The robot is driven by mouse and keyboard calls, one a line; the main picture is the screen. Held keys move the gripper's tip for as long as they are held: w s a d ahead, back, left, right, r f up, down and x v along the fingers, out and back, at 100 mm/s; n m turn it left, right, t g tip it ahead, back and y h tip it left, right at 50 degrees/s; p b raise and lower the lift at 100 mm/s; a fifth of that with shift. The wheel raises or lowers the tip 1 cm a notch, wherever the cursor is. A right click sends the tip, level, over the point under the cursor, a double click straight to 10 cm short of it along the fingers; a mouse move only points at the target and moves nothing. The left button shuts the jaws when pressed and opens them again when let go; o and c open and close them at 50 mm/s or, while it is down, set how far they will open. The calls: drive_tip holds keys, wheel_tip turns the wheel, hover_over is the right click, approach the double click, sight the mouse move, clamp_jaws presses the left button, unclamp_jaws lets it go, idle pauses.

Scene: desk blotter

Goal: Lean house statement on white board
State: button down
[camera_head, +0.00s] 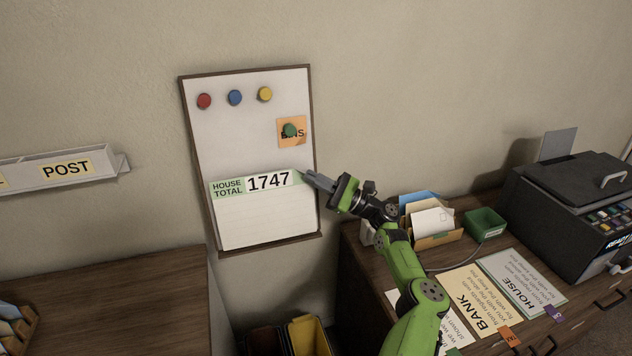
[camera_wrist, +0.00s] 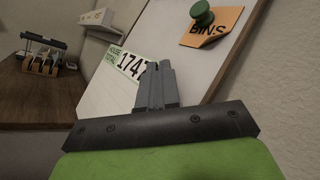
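The house statement (camera_head: 258,215) is a white sheet with a green strip reading "HOUSE TOTAL 1747". It stands nearly upright against the lower part of the white board (camera_head: 226,150), its bottom edge close to the lower frame. My gripper (camera_head: 307,177) is at the statement's upper right edge, with its fingers close together on that edge. In the wrist view the fingers (camera_wrist: 157,75) cover the end of the number on the statement (camera_wrist: 115,82). Any small gap between the sheet and the board is hard to tell.
Red, blue and yellow magnets (camera_head: 235,97) sit along the board's top. A green magnet (camera_head: 290,130) holds an orange BINS note (camera_head: 292,142). A POST shelf (camera_head: 66,170) hangs left.

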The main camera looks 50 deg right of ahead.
drive_tip(key=shift+w+d+f+b, duration=0.35)
drive_tip(key=shift+w+f+b, duration=0.25)
drive_tip(key=shift+b, duration=0.5)
drive_tip(key=shift+w+d+f+b, duration=0.3)
drive_tip(key=shift+w+f+b, duration=0.25)
drive_tip(key=shift+b, duration=0.55)
drive_tip(key=shift+r, duration=0.1)
drive_tip(key=c, duration=1.3)
unclamp_jaws()
drive_tip(key=shift+s, duration=0.1)
drive_tip(key=b+v, duration=0.2)
drive_tip(key=v, duration=1.3)
drive_tip(key=shift+s+d, duration=0.15)
drive_tip(key=shift+s, duration=0.1)
